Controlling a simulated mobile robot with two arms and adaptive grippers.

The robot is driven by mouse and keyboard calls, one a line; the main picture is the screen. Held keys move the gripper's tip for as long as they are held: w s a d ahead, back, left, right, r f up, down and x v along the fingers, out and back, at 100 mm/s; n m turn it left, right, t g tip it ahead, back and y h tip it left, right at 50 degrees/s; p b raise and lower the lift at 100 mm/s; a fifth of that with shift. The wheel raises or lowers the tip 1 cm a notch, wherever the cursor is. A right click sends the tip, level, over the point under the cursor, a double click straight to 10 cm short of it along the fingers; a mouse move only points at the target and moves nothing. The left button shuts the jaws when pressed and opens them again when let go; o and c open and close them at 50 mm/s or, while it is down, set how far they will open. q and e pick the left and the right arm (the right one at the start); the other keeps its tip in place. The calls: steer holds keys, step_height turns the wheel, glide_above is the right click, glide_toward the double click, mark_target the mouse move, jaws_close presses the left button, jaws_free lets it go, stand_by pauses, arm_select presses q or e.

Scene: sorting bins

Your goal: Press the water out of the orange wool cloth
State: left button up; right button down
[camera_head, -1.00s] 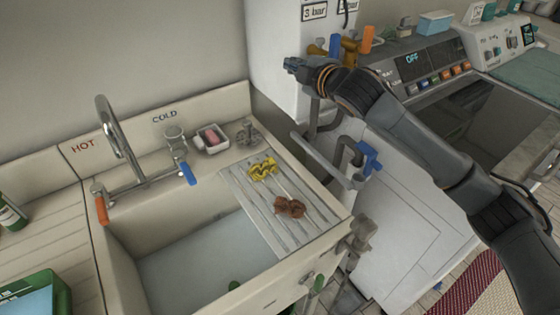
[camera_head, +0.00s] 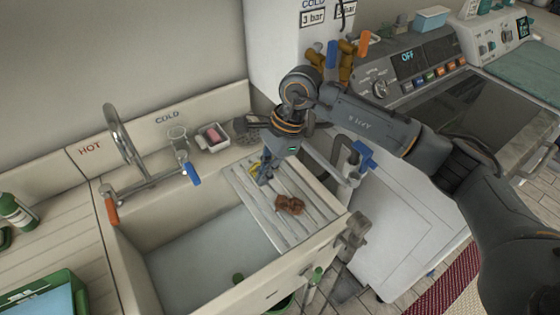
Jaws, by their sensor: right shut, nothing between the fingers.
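An orange-brown crumpled cloth (camera_head: 289,204) lies on the ribbed draining board (camera_head: 308,222) at the right of the sink. A yellow cloth (camera_head: 255,168) lies farther back on the same board, mostly hidden behind my right gripper. My right gripper (camera_head: 264,180) points down over the back of the board, at the yellow cloth and behind and left of the orange cloth. It is shut and holds nothing. Whether its tips touch the yellow cloth or board is unclear. My left gripper is not in view.
The sink (camera_head: 205,262) holds cloudy water. The tap (camera_head: 125,140) has orange and blue levers. A soap dish (camera_head: 213,137) and a glass (camera_head: 177,138) stand on the back ledge. A metal rail (camera_head: 325,168) runs right of the sink near my arm.

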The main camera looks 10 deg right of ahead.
steer(key=w+d+f+h, duration=0.1)
steer(key=d+h, duration=0.3)
steer(key=d, duration=0.3)
steer(key=b, duration=0.2)
glide_above(291, 203)
steer(key=shift+t, duration=0.3)
steer(key=shift+w+f, duration=0.15)
steer(key=shift+f, duration=1.4)
steer(key=shift+w+f, duration=0.1)
steer(key=shift+f, duration=1.45)
steer(key=shift+f+b, duration=2.3)
steer(key=shift+f, duration=0.3)
steer(key=shift+s, duration=0.1)
steer(key=shift+s+f, duration=0.15)
steer(key=shift+f, duration=0.05)
steer(key=shift+r, duration=0.15)
